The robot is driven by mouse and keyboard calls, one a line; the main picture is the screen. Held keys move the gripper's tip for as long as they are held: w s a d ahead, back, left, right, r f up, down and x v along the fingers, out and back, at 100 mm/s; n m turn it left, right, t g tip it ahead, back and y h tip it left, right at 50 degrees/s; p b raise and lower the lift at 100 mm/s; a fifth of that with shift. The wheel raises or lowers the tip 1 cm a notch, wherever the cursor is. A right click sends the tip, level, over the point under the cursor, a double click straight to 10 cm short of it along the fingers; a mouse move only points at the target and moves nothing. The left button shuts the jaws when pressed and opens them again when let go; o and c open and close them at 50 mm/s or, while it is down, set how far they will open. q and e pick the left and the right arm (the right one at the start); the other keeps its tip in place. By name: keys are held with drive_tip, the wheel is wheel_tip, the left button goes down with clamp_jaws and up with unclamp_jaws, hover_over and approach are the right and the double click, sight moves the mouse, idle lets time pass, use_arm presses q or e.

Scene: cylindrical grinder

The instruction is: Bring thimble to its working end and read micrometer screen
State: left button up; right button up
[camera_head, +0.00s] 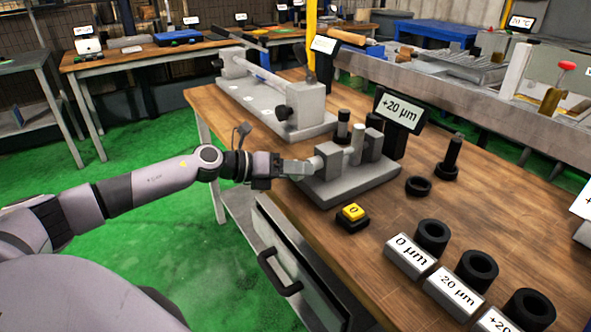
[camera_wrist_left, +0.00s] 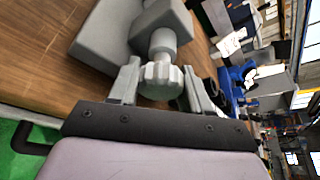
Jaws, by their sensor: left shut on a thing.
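The bench micrometer (camera_head: 350,184) is a grey block stand on the wooden table, with two uprights and a light cylinder between them. Its dark screen (camera_head: 401,110) behind reads "+20 µm". My left gripper (camera_head: 297,168) reaches the micrometer's left side. In the left wrist view the grey ribbed thimble (camera_wrist_left: 160,80) sits between the fingers of this gripper, which is shut on it. In the head view the gripper mostly hides the thimble. My right gripper is in neither view.
A yellow button marked 0 (camera_head: 352,212) stands in front of the micrometer. Black rings with labels, such as "0 µm" (camera_head: 411,256), line the front right. A dark post (camera_head: 450,158) and a ring (camera_head: 418,186) stand right. A grey bench fixture (camera_head: 275,100) lies behind.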

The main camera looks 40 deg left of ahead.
use_arm(q)
drive_tip(key=shift+w+a+r, duration=0.1)
drive_tip(key=shift+r, duration=0.05)
drive_tip(key=o, duration=1)
drive_tip(key=shift+s+a, duration=0.2)
drive_tip(key=shift+s, duration=0.1)
drive_tip(key=b+v, duration=0.1)
drive_tip(key=v, duration=0.5)
drive_tip(key=shift+s+b, duration=0.2)
drive_tip(key=shift+b, duration=0.2)
drive_tip(key=shift+a+r, duration=0.1)
drive_tip(key=shift+r, duration=0.05)
drive_tip(key=shift+s, duration=0.1)
